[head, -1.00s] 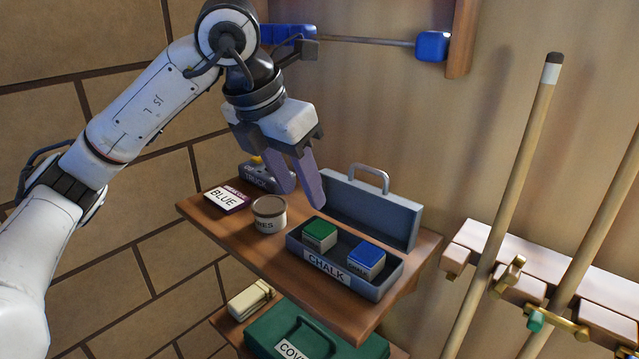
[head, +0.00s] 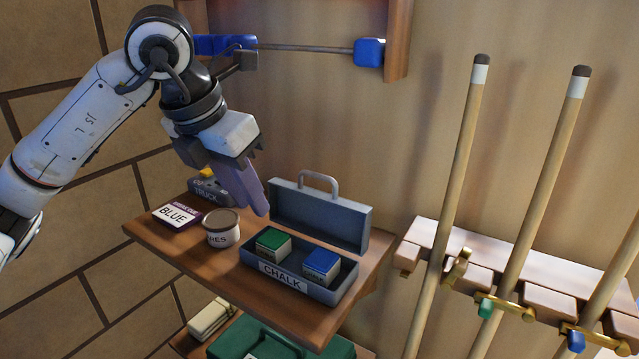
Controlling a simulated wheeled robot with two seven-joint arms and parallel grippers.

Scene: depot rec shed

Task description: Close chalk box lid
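The chalk box (head: 318,290) is a grey metal case with a CHALK label on the wooden shelf. Its lid (head: 320,215) stands open, upright along the back edge, with a handle (head: 320,180) on top. A green chalk cube (head: 273,243) and a blue chalk cube (head: 321,266) sit inside the box. My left gripper (head: 250,208) is at the lid's left end, above the shelf. Its purple fingers look together, with nothing visible between them. I cannot tell whether they touch the lid. My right gripper is not in view.
Left of the box on the shelf (head: 190,262) stand a round tin (head: 222,230), a BLUE packet (head: 178,215) and a TRUCK case (head: 209,190). A green case (head: 270,338) is below. Cues (head: 458,160) stand in a rack at right. A bar (head: 305,47) hangs above.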

